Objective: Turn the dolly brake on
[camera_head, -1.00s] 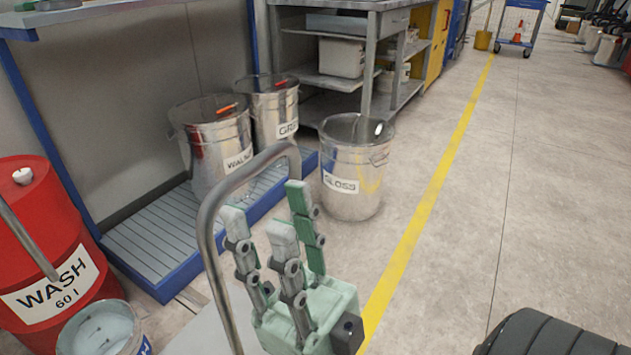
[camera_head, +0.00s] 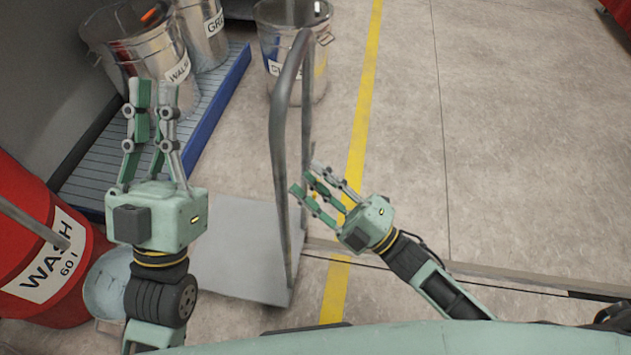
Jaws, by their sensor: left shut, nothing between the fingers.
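The dolly has a flat grey platform (camera_head: 235,250) on the floor and a tall bent-tube handle (camera_head: 277,150) standing at its right side. My left gripper (camera_head: 153,92) points up the picture, left of the handle and apart from it. I cannot make out a brake lever on the dolly.
A red WASH drum (camera_head: 40,255) and a pale bucket (camera_head: 108,285) stand at left. Metal buckets (camera_head: 150,55) stand on a blue-edged grate (camera_head: 100,175). Another metal bucket (camera_head: 290,70) is behind the handle.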

